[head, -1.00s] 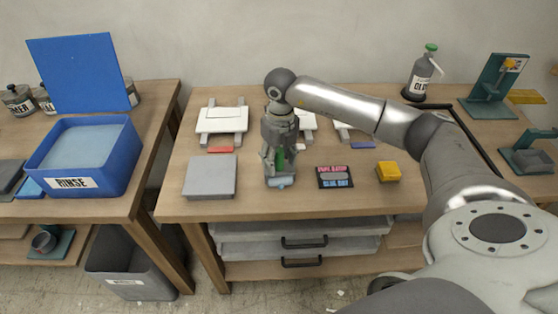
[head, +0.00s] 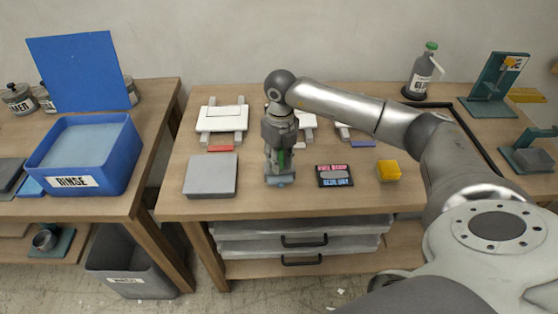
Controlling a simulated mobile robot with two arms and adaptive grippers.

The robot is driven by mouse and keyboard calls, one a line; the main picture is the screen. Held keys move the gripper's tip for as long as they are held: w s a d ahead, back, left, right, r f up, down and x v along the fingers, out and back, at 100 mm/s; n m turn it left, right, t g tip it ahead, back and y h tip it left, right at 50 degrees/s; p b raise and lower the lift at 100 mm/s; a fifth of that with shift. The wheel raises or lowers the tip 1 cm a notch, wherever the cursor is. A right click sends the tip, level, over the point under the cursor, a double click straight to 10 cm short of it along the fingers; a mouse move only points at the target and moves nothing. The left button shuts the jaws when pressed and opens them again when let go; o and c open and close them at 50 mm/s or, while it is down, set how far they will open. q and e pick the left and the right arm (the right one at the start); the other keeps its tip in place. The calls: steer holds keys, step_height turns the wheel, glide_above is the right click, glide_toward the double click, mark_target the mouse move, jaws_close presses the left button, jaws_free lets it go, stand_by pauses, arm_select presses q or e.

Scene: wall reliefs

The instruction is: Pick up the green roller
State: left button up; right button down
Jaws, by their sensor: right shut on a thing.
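The green roller (head: 281,158) is at the middle of the wooden table (head: 250,207), mostly hidden by my right gripper (head: 279,170). Only a narrow green part shows between the fingers. My right gripper points down and is shut on the roller. A grey-blue base (head: 280,181) shows just under the fingertips; I cannot tell whether the roller still touches it. My left gripper is not in view.
A grey slab (head: 211,175) lies left of my gripper. A dark sign card (head: 334,176) and a yellow block (head: 389,170) lie to the right. White framed pieces (head: 221,118) stand behind. A blue rinse tub (head: 85,155) is on the left table.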

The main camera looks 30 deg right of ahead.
steer(key=shift+w+r, duration=0.1)
steer(key=shift+r, duration=0.45)
steer(key=s+a+r+b, duration=0.4)
steer(key=s+a+r, duration=0.4)
steer(key=s+r, duration=0.3)
steer(key=shift+s+a+r, duration=0.15)
steer(key=shift+s+r, duration=0.1)
steer(key=shift+r, duration=0.2)
